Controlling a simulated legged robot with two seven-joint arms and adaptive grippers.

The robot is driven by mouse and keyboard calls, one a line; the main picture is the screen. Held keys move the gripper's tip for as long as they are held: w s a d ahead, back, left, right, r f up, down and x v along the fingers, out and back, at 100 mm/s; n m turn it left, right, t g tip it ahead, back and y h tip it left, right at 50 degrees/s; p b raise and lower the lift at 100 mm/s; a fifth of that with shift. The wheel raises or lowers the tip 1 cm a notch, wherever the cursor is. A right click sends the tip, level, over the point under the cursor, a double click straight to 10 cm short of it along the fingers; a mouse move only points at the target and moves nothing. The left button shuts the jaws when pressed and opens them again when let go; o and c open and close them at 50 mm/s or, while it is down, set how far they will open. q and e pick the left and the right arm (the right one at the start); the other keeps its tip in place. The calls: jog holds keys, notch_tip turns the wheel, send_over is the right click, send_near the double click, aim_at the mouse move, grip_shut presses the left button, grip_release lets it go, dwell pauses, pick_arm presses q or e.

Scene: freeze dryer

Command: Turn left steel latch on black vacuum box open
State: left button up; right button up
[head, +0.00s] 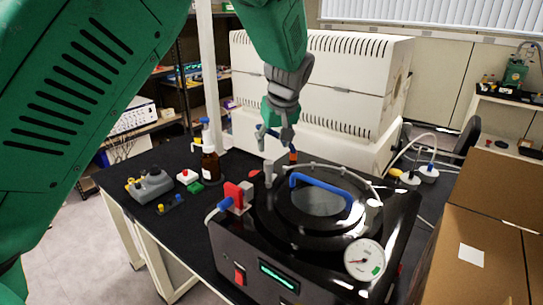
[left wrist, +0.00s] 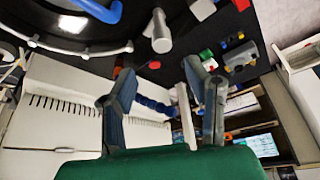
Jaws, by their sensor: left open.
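The black vacuum box (head: 235,255) stands at the front of the dark bench, with a round lid and a blue handle (head: 318,186) on top. The left steel latch (head: 269,172) is a small grey upright post at the lid's back-left rim. In the left wrist view the latch (left wrist: 160,32) shows as a grey peg just beyond the fingertips. My left gripper (head: 275,137) hangs above and behind the latch, pointing down. Its fingers (left wrist: 160,70) are spread apart with nothing between them, and they appear clear of the latch. My right gripper is out of view.
A red fitting (head: 238,195) sits at the box's left edge and a gauge (head: 364,259) at its front right. A brown bottle (head: 209,163) and a grey device (head: 151,186) stand left on the bench. A large white machine (head: 335,80) stands behind; cardboard boxes (head: 485,215) are at right.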

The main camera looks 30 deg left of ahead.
pick_arm(q)
jog(key=v, duration=0.4)
jog(key=shift+w+d, duration=0.1)
jog(key=shift+d, duration=0.05)
jog(key=shift+f, duration=0.1)
